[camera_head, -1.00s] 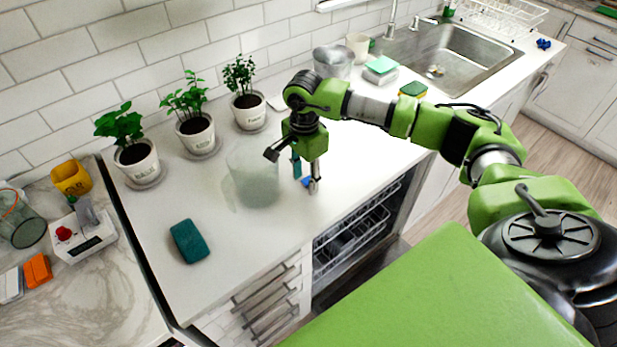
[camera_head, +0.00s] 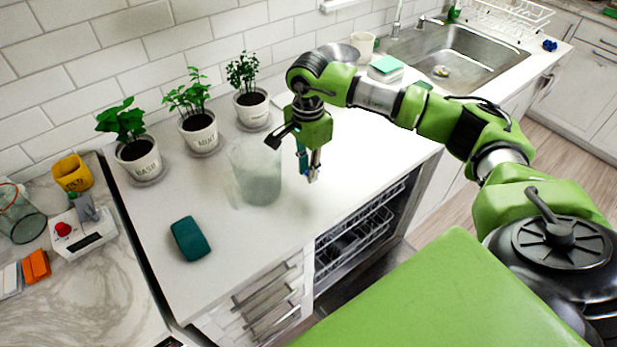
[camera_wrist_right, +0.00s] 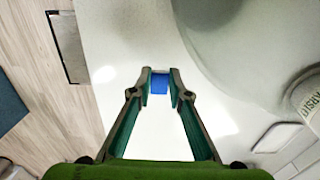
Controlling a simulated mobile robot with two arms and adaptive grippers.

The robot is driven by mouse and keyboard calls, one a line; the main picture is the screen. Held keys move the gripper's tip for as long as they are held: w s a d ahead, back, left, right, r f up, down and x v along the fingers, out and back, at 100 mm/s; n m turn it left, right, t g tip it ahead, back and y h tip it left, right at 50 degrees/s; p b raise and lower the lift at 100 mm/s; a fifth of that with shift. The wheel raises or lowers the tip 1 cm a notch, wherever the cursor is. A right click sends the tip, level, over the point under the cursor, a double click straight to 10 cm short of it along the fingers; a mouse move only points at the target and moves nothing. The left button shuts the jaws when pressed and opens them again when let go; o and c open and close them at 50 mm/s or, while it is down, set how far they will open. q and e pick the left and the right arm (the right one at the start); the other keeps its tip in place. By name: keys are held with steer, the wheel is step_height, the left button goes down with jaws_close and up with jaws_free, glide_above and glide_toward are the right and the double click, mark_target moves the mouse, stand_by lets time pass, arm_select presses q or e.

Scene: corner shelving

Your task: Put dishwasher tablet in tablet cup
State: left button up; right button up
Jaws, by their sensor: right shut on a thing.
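The dishwasher tablet is a small blue block (camera_wrist_right: 160,83) between the fingertips in the right wrist view. My right gripper (camera_head: 312,176) points down over the white counter, right of a translucent jar; it also shows in the wrist view (camera_wrist_right: 160,76), shut on the tablet. In the head view the tablet is hardly visible at the fingertips. A yellow cup (camera_head: 73,174) stands on the marble counter at far left; I cannot tell whether it is the tablet cup. My left gripper is not in view.
The translucent jar (camera_head: 257,172) stands close left of my right gripper. Potted herbs (camera_head: 200,136) line the wall. A dark teal sponge (camera_head: 190,239) lies at front left. An open dishwasher rack (camera_head: 352,240) is below the counter edge. The front-middle counter is clear.

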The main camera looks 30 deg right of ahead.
steer(key=s+a+r+b, duration=0.2)
steer(key=s+a+r, duration=0.1)
steer(key=s+r, duration=0.25)
steer(key=s+a+r+b, duration=0.2)
steer(key=s+a+r, duration=0.1)
steer(key=s+r, duration=0.3)
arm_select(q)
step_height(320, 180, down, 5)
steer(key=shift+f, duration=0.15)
arm_select(e)
steer(key=s+a+f+n, duration=0.3)
steer(key=a+f+n, duration=0.3)
steer(key=n, duration=1.1)
step_height(320, 180, down, 2)
steer(key=shift+a+f, duration=0.15)
steer(key=shift+f, duration=0.05)
steer(key=shift+s, duration=0.1)
